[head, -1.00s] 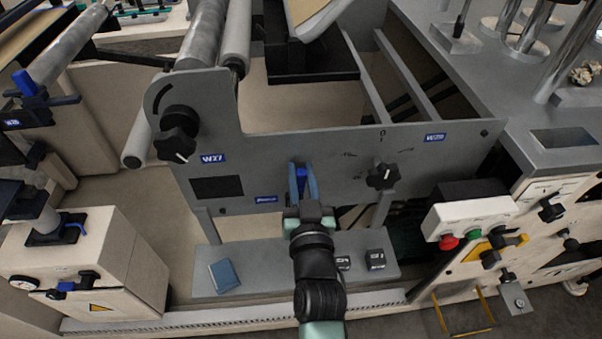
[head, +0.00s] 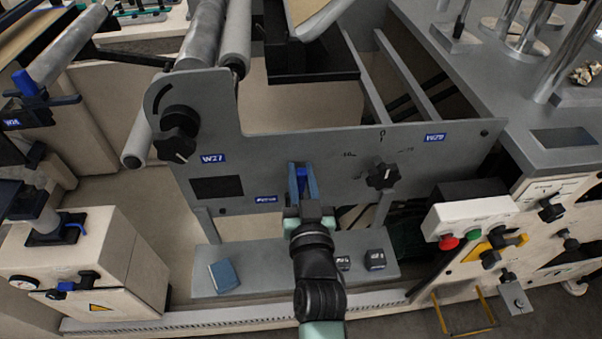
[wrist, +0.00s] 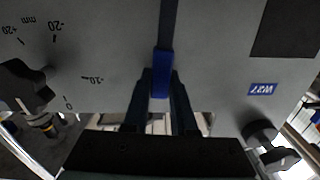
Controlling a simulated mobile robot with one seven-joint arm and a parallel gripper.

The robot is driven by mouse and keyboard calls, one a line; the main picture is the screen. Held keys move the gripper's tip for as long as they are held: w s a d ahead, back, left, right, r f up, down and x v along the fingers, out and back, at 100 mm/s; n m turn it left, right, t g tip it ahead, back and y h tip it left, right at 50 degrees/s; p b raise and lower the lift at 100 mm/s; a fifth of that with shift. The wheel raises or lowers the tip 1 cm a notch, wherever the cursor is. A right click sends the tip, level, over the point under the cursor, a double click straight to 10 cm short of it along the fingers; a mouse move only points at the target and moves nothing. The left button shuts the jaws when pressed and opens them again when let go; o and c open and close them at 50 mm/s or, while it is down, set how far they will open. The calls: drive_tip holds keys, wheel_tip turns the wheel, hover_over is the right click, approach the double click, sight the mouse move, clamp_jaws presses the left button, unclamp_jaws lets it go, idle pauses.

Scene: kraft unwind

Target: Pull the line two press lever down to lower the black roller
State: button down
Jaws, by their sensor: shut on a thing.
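The press lever ends in a blue handle (head: 302,176) on the front of the grey side plate (head: 290,150). My gripper (head: 303,192) is shut on this handle, coming from below and in front. In the wrist view the blue handle (wrist: 161,76) sits between the two dark fingertips (wrist: 161,84), and the lever's dark bar (wrist: 169,22) runs on from it toward the picture's top. In the head view my fingers partly hide the lever. I cannot pick out the black roller with certainty in either view.
A black knob with a scale (head: 382,176) is right of the lever, and another black knob (head: 177,142) is at the far left of the plate. A grey ledge (head: 300,262) below holds a blue booklet (head: 223,276) and two small dark blocks. A button box (head: 470,222) stands right.

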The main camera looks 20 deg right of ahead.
sight(344, 192)
drive_tip(key=d+f+m+b, duration=0.1)
drive_tip(key=d+m+b, duration=0.1)
drive_tip(key=s+d+f+m+b, duration=0.1)
drive_tip(key=d+m+b, duration=0.1)
drive_tip(key=m+b, duration=0.1)
drive_tip(key=s+d+f+m+b, duration=0.1)
drive_tip(key=d+m+b, duration=0.1)
drive_tip(key=shift+d+f+m+b, duration=0.3)
drive_tip(key=shift+m+b, duration=0.05)
drive_tip(key=shift+m, duration=0.05)
drive_tip(key=f+m+b, duration=0.1)
drive_tip(key=d+f+m, duration=0.1)
drive_tip(key=m, duration=0.1)
drive_tip(key=d+f+m+b, duration=0.1)
drive_tip(key=shift+s+d+f+m+b, duration=0.15)
drive_tip(key=shift+s+f+m+b, duration=0.1)
drive_tip(key=shift+f+m+b, duration=0.1)
drive_tip(key=shift+s+d+f+m+b, duration=0.15)
drive_tip(key=shift+f+m+b, duration=0.15)
drive_tip(key=shift+f+m, duration=0.25)
drive_tip(key=shift+w+d+f+m+b, duration=0.15)
drive_tip(key=shift+f+m+b, duration=0.1)
drive_tip(key=shift+f+m, duration=0.25)
drive_tip(key=shift+s+f+m+b, duration=0.15)
drive_tip(key=shift+f+m+b, duration=0.3)
drive_tip(key=shift+f+m, duration=0.65)
drive_tip(key=c, duration=0.7)
unclamp_jaws()
drive_tip(key=shift+r, duration=0.15)
